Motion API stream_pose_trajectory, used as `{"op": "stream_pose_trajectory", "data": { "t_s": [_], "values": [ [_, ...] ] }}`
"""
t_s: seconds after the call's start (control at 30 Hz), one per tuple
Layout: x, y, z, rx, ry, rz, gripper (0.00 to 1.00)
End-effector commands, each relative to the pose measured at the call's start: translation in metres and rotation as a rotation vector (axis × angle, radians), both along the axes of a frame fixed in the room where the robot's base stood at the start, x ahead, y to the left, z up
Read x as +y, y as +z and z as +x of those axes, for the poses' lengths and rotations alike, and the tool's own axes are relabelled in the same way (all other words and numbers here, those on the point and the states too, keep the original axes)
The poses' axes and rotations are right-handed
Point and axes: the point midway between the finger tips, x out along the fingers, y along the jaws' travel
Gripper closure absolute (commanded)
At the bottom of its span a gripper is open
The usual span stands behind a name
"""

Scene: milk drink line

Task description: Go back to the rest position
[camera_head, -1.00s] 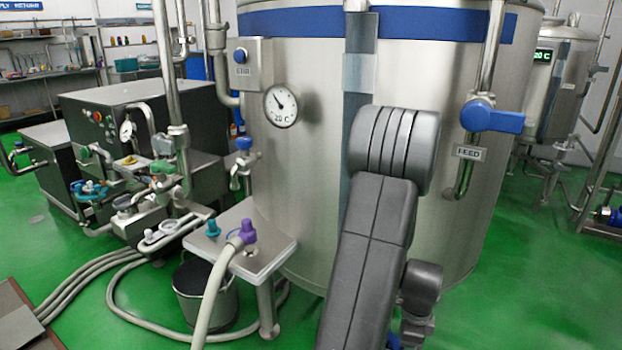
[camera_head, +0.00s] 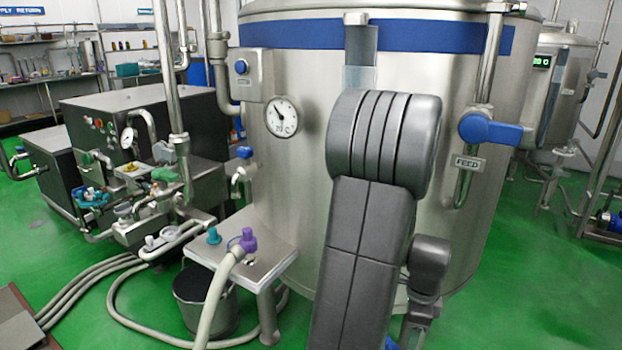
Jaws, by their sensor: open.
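My arm stands in the middle of the head view, folded upright in front of a large steel tank (camera_head: 290,190). Its grey elbow covers part of the tank's front, and its lower links run down past the bottom edge. The tank carries a round dial (camera_head: 282,117), a STIR button box (camera_head: 241,72) and a blue-handled FEED valve (camera_head: 490,130). The arm hides the tank wall behind it.
A small steel shelf (camera_head: 270,262) on the tank holds a purple hose coupling (camera_head: 248,240) and a teal cap (camera_head: 214,236). Pumps and dark cabinets (camera_head: 140,110) stand left.

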Motion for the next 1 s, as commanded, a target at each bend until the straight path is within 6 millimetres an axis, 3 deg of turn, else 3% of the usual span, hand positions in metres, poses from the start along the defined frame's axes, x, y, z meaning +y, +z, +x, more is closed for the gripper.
{"op": "stream_pose_trajectory", "data": {
  "t_s": [0.23,0.3,0.8,0.93,1.0],
  "values": [
    [0.000,0.053,0.001,-0.004,0.000,-0.002,0.48],
    [0.001,0.031,-0.001,0.006,0.000,0.003,0.48],
    [0.001,-0.069,-0.001,0.005,0.001,0.003,0.48],
    [0.001,-0.093,-0.001,0.005,0.001,0.003,0.48],
    [0.000,-0.089,-0.001,0.002,0.050,0.001,0.48]
  ]
}}
